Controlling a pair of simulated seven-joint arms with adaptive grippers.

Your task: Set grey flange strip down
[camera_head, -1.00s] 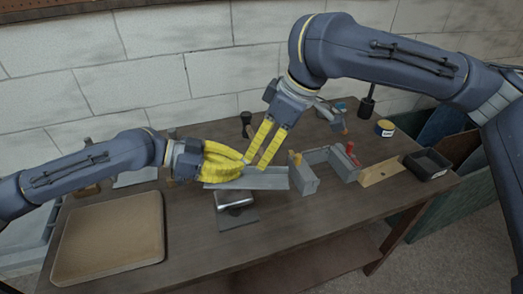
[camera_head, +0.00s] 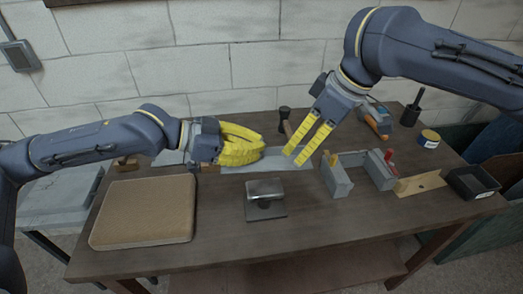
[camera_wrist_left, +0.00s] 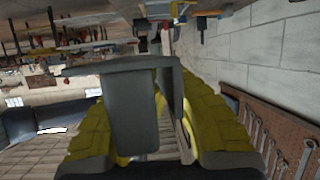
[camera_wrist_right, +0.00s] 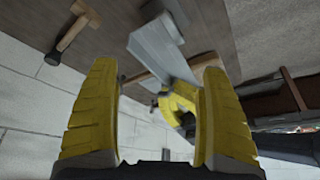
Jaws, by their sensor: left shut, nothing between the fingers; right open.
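The grey flange strip (camera_head: 285,159) is a long angled piece at the tips of my left gripper (camera_head: 262,148), behind the metal block. It also shows close up in the left wrist view (camera_wrist_left: 133,110) and beyond the fingers in the right wrist view (camera_wrist_right: 162,50). My left gripper is shut; its fingers partly hide the strip's left end. I cannot tell whether the strip rests on the bench. My right gripper (camera_head: 294,159) is open and empty, its fingertips in front of the strip's right half in the head view.
A metal block on a dark plate (camera_head: 265,191) stands in front of the strip. A grey frame (camera_head: 340,178) with red and yellow clamps is to the right. A tan board (camera_head: 145,212) lies at left, a hammer (camera_wrist_right: 72,32) behind. The bench's front is clear.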

